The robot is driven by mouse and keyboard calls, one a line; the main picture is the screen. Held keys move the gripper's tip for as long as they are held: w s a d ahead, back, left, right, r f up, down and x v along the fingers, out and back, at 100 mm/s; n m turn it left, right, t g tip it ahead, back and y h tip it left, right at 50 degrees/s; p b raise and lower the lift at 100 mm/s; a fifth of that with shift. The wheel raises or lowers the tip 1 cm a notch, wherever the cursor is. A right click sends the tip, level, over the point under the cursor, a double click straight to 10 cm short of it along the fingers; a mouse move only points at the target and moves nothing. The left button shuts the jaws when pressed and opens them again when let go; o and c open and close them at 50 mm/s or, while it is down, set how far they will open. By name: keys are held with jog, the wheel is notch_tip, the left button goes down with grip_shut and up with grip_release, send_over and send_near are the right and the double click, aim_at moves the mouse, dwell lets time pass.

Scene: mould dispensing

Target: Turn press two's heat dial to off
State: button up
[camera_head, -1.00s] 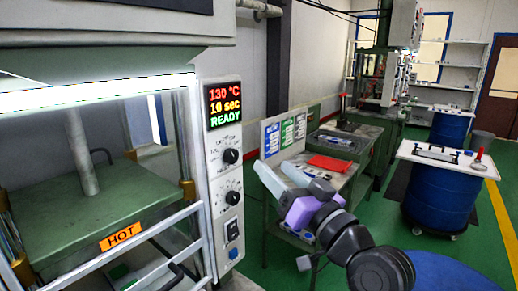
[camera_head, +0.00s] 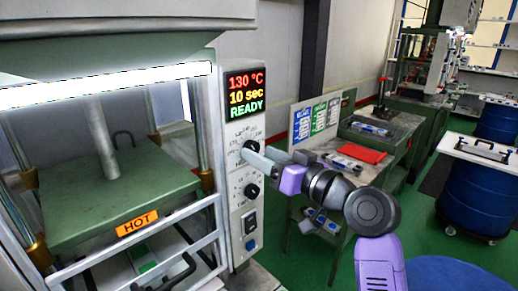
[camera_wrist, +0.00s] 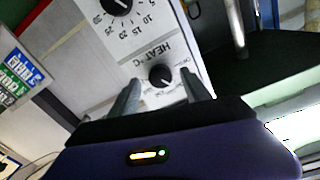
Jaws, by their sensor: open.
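A pale control panel (camera_head: 240,170) stands on the right side of the near press in the head view. Its lit display (camera_head: 248,95) reads 130 °C, 10 sec, READY. The upper black dial (camera_head: 250,147) is partly covered by my gripper (camera_head: 246,154). In the wrist view this dial (camera_wrist: 161,76) has the label HEAT °C next to it. My gripper (camera_wrist: 161,79) is open, with one finger at each side of the dial; I cannot tell whether they touch it. The dial's exact setting is too small to read. No press number is visible.
A second dial (camera_head: 251,190), numbered in steps of five, sits below the heat dial and also shows in the wrist view (camera_wrist: 118,5). A switch (camera_head: 249,221) is lower. The press bed (camera_head: 110,205) carries a HOT sign.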

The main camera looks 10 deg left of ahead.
jog(key=shift+x, duration=0.8)
grip_shut()
jog(key=shift+f+n+b, duration=0.2)
jog(key=shift+n+b, duration=0.1)
jog(key=shift+b, duration=0.2)
jog(key=n+b, duration=1.1)
jog(key=b, duration=0.5)
jog(key=shift+w+n, duration=0.1)
jog(key=shift+n, duration=0.2)
jog(key=shift+r+b, duration=0.1)
jog(key=shift+b, duration=0.2)
